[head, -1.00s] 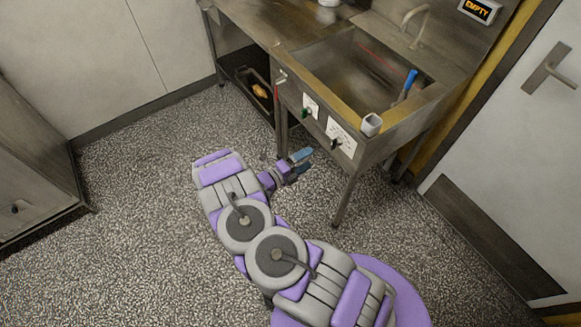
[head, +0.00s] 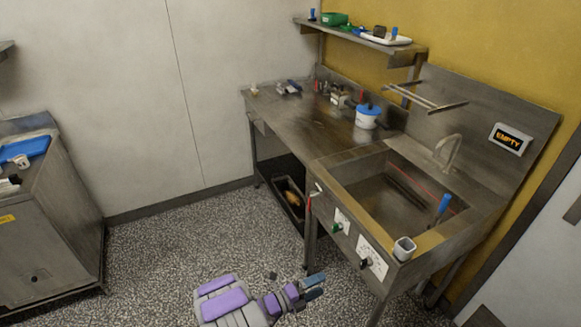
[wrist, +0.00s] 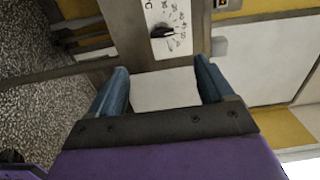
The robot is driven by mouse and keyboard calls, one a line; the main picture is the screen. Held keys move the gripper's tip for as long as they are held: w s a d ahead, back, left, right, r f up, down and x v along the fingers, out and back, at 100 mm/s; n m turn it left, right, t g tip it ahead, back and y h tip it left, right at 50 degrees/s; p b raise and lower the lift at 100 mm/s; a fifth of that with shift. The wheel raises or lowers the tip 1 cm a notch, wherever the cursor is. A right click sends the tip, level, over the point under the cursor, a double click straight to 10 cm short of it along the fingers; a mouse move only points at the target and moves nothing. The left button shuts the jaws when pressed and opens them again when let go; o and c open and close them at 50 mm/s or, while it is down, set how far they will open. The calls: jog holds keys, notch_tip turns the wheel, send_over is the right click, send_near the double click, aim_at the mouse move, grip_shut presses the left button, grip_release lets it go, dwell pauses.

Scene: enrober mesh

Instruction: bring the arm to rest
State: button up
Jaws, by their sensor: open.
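My gripper (head: 314,287) is low in the head view, in front of the steel sink unit (head: 345,262) and above the speckled floor. Its two blue fingers are apart. In the wrist view my gripper (wrist: 165,88) is open, with nothing held between the fingers. My purple and grey arm shows only in part at the bottom of the head view; the rest is out of frame.
The sink unit's front carries a dial panel (head: 371,259), which also shows close in the wrist view (wrist: 172,30). A steel cabinet (head: 50,245) stands at left.

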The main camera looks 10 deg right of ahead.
jog(key=w+a+r+n+t+y, duration=0.1)
jog(key=w+a+r+n+y, duration=0.25)
jog(key=w+a+y, duration=0.35)
jog(key=w+a+r+n+t+y, duration=0.1)
jog(key=w+a+r+n+y, duration=0.1)
jog(key=w+a+n+y, duration=0.5)
jog(key=s+a+r+n+y, duration=0.3)
jog(key=a+r+n+y, duration=0.15)
jog(key=r, duration=0.45)
jog(key=s+a+r+n+y, duration=0.3)
jog(key=a+r, duration=0.3)
jog(key=r, duration=0.3)
jog(key=s+d+r+n+g, duration=0.2)
jog(key=s+r+n, duration=0.2)
jog(key=s, duration=0.3)
jog(key=s+d+r+n+g, duration=0.2)
jog(key=s+d+r+n, duration=0.15)
jog(key=s, duration=0.35)
jog(key=s+d+r+n+g+h, duration=0.1)
jog(key=s+d+n+g, duration=0.1)
jog(key=s+d, duration=0.4)
jog(key=s+d+n+g+h, duration=0.2)
jog(key=s+d, duration=0.4)
jog(key=s, duration=0.7)
jog(key=s+d+r+n+g+h, duration=0.1)
jog(key=s+d+n+g, duration=0.1)
jog(key=s+d, duration=0.5)
jog(key=shift+s+r, duration=0.35)
jog(key=shift+s, duration=0.9)
